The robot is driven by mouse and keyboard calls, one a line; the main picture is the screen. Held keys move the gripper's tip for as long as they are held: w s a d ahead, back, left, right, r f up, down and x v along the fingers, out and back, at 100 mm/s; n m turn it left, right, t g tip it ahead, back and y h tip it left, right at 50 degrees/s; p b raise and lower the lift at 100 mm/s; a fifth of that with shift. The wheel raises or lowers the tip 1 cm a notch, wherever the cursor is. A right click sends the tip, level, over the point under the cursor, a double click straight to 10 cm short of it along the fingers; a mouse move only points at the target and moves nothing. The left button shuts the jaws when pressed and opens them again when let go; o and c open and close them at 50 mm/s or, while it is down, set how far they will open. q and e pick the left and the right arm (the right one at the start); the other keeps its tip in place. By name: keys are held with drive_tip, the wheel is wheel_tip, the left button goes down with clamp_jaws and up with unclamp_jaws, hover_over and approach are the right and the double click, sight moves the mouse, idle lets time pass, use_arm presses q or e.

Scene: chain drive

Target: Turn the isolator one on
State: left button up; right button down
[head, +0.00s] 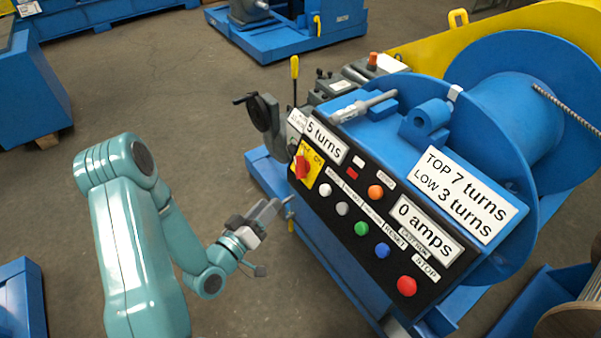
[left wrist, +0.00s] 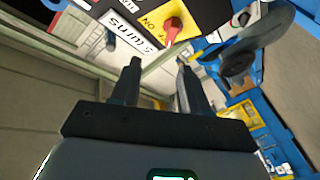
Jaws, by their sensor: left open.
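The isolator is a red rotary switch (head: 302,167) on a yellow plate (head: 309,161) at the upper left end of the black control panel. In the left wrist view the red switch (left wrist: 173,28) and its yellow plate (left wrist: 158,20) show at the top, beyond the fingertips. "ON" can be read on the plate. I cannot tell the exact angle of the switch. My left gripper (head: 287,206) is in front of the panel's left edge, below the switch and apart from it. In the left wrist view its fingers (left wrist: 160,68) are spread with nothing between them. My right gripper is not in view.
The black panel (head: 330,212) carries several coloured buttons, including a red stop button (head: 407,286), and labels such as "5 turns" (head: 328,137). A large blue drum (head: 520,110) is behind.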

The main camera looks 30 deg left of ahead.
use_arm(q)
drive_tip(key=a+f, duration=0.1)
drive_tip(key=b, duration=0.9)
approach(296, 169)
drive_tip(key=shift+y, duration=0.3)
drive_tip(key=w, duration=0.9)
drive_tip(key=shift+w+d+r, duration=0.1)
drive_tip(key=shift+w+r, duration=0.1)
clamp_jaws()
